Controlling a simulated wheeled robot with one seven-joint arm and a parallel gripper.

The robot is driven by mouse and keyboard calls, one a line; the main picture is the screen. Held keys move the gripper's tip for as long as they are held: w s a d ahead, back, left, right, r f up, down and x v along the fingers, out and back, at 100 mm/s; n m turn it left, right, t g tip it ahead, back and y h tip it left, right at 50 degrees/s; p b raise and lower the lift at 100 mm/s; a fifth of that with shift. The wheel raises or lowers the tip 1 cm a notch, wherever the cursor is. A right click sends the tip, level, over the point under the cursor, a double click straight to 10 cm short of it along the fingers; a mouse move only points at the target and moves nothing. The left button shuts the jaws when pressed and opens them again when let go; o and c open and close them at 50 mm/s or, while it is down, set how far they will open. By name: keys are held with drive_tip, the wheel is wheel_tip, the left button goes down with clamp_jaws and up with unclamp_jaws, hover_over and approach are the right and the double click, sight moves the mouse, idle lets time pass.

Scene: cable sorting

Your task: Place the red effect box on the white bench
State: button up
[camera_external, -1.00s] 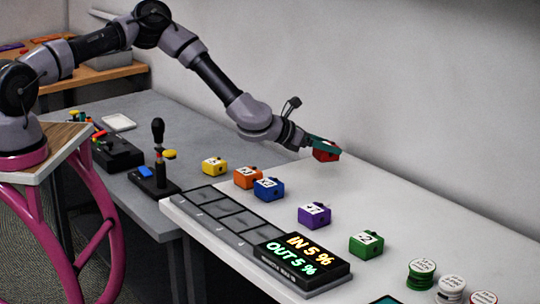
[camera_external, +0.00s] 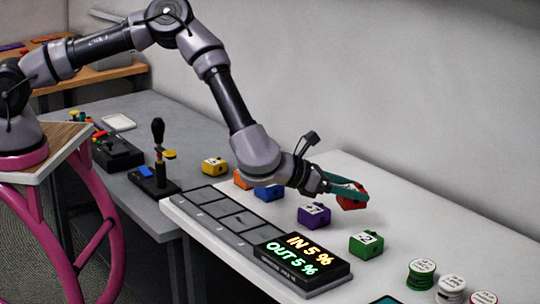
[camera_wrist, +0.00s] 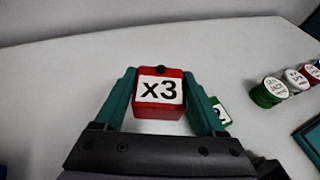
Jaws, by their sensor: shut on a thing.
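The red effect box (camera_external: 351,198) is held between the green fingers of my gripper (camera_external: 348,190). In the wrist view the red box (camera_wrist: 160,112) has a white label reading "x3" and a dark knob at its far edge. My gripper in the wrist view (camera_wrist: 161,100) has a finger on each side of the box. I cannot tell exactly how high the box is above the bench surface.
A purple box (camera_external: 313,215) is left of the red box, and a green box (camera_external: 365,243) is in front of it. Blue (camera_external: 268,193), orange (camera_external: 241,180) and yellow (camera_external: 213,166) boxes stand further left. Labelled spools (camera_external: 421,274) stand at the right. The bench behind is clear.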

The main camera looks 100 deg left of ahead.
sight(349, 234)
drive_tip(key=shift+f, duration=3.6)
drive_tip(key=shift+f, duration=0.15)
drive_tip(key=o, duration=1.5)
